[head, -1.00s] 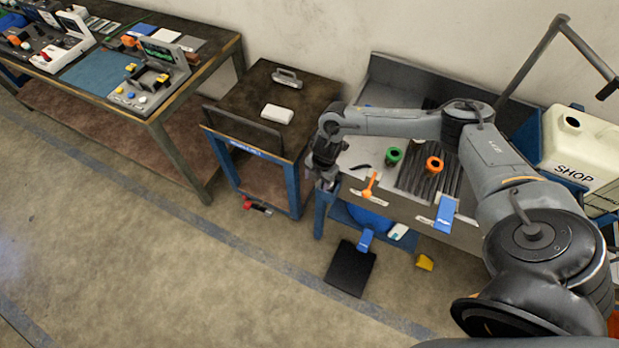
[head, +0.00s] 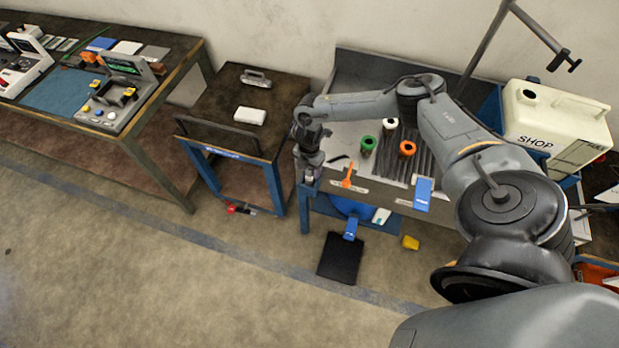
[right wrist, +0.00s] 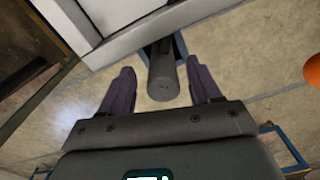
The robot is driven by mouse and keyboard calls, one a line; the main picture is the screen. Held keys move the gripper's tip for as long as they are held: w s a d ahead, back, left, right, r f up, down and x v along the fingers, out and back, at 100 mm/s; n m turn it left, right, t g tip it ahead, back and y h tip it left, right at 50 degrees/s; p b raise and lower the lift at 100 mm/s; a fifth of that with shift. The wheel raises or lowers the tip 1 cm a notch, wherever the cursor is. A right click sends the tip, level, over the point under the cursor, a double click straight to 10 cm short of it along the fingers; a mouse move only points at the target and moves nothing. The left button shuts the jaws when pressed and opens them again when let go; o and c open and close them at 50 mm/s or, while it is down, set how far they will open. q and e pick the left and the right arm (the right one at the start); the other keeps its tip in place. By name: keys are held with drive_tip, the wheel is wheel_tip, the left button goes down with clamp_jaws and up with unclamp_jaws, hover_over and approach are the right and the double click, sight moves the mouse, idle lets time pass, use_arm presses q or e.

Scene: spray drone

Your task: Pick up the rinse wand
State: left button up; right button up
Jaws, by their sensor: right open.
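A dark grey cylinder (right wrist: 163,80), which looks like the handle of the rinse wand, sticks out beside the pale edge of the sink bench in the right wrist view. My right gripper (right wrist: 161,82) is open, with one finger on each side of the cylinder and visible gaps between. In the head view my right gripper (head: 309,170) points down at the left front corner of the sink bench (head: 385,185). There the gripper and wrist hide the wand. My left gripper is not in view.
A dark cart (head: 215,110) stands left of the bench. Green (head: 368,144) and orange (head: 407,149) ringed holders and an orange lever (head: 348,176) are close by on the bench. A black pedal (head: 340,258) lies on the floor. A cream tank (head: 555,118) stands right.

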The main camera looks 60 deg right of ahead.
sight(310, 178)
drive_tip(key=shift+s+f, duration=0.15)
drive_tip(key=shift+f, duration=1.7)
clamp_jaws()
